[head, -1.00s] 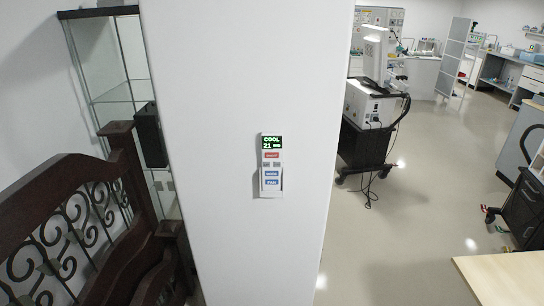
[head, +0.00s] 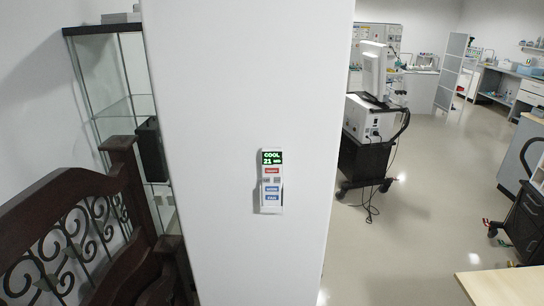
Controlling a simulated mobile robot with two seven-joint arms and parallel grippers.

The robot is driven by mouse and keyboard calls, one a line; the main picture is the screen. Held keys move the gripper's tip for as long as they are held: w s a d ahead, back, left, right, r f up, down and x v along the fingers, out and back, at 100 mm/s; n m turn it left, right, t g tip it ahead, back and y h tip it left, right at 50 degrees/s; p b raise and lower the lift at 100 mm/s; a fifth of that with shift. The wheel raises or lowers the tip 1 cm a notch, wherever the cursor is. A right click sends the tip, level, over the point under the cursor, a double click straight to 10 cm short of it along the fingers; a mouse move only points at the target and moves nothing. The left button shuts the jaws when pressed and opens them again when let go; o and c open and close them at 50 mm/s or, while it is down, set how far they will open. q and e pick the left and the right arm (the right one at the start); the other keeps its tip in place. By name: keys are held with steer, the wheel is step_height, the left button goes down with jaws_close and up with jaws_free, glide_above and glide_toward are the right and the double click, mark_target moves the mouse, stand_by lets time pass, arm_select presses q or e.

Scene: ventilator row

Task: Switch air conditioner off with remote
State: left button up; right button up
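The air conditioner remote (head: 271,181) is a slim white handset fixed upright on the front of a white pillar (head: 225,90). Its green-on-black display (head: 272,158) reads COOL and 21, so it shows as on. Below the display are a red button (head: 272,171), two small grey buttons and two blue buttons (head: 272,193). No air conditioner unit can be made out in the head view. Neither of my grippers is in view.
A dark carved wooden bench (head: 75,235) stands at the left, before a glass cabinet (head: 115,75). A ventilator cart (head: 368,150) with a trailing cable stands right of the pillar. A light wood tabletop (head: 505,286) is at the lower right. Floor between them is clear.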

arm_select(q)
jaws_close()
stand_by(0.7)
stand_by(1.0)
